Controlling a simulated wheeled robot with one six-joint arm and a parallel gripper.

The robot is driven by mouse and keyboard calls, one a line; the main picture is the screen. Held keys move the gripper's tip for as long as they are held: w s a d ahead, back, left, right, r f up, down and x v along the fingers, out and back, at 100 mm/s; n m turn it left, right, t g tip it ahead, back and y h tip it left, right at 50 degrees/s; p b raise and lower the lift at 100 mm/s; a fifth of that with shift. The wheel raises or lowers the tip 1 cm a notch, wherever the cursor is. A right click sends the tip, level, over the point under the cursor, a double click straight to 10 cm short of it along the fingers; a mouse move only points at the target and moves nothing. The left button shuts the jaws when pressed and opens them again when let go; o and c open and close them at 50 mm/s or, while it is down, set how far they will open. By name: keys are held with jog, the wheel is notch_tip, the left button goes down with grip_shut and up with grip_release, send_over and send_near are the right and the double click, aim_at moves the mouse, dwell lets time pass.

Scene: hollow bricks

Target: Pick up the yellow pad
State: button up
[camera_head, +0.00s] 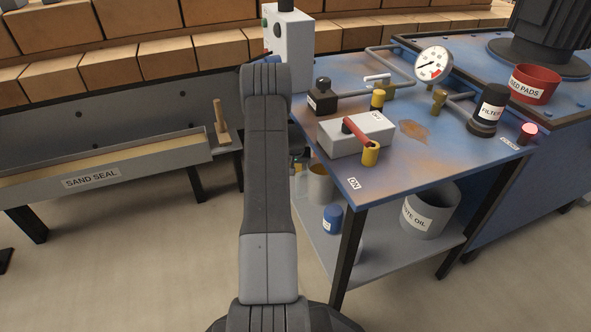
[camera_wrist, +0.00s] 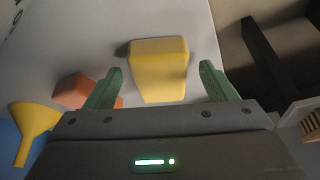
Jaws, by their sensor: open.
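The yellow pad (camera_wrist: 160,60) is a tapered block on a pale grey surface in the wrist view. My gripper (camera_wrist: 161,70) is open, with one green finger to the left of the pad and one to the right. There are gaps between the pad and both fingers, and nothing is held. How far the fingertips are above the surface is hard to tell. In the head view my arm hides the gripper, and I cannot make out the pad there.
In the wrist view an orange block (camera_wrist: 72,91) lies partly behind the left finger, and a yellow funnel (camera_wrist: 33,122) is farther left. A dark bar (camera_wrist: 266,58) stands at right. In the head view a blue workbench (camera_head: 460,160) is above a grey lower shelf (camera_head: 385,262).

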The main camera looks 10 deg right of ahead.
jog(key=shift+r, duration=0.1)
jog(key=c, duration=1.1)
jog(key=shift+r+p, duration=0.4)
jog(key=shift+r, duration=0.2)
jog(key=r+p, duration=0.1)
jog(key=r, duration=0.1)
jog(key=shift+a+r+p, duration=0.3)
jog(key=shift+r+p, duration=0.05)
jog(key=shift+p, duration=0.05)
jog(key=s+a, duration=0.1)
jog(key=a, duration=0.4)
jog(key=s+a+p, duration=0.1)
jog(key=a, duration=0.5)
jog(key=s+a, duration=0.1)
jog(key=a, duration=0.5)
jog(key=shift+s+f+p, duration=0.2)
jog(key=shift+p, duration=0.1)
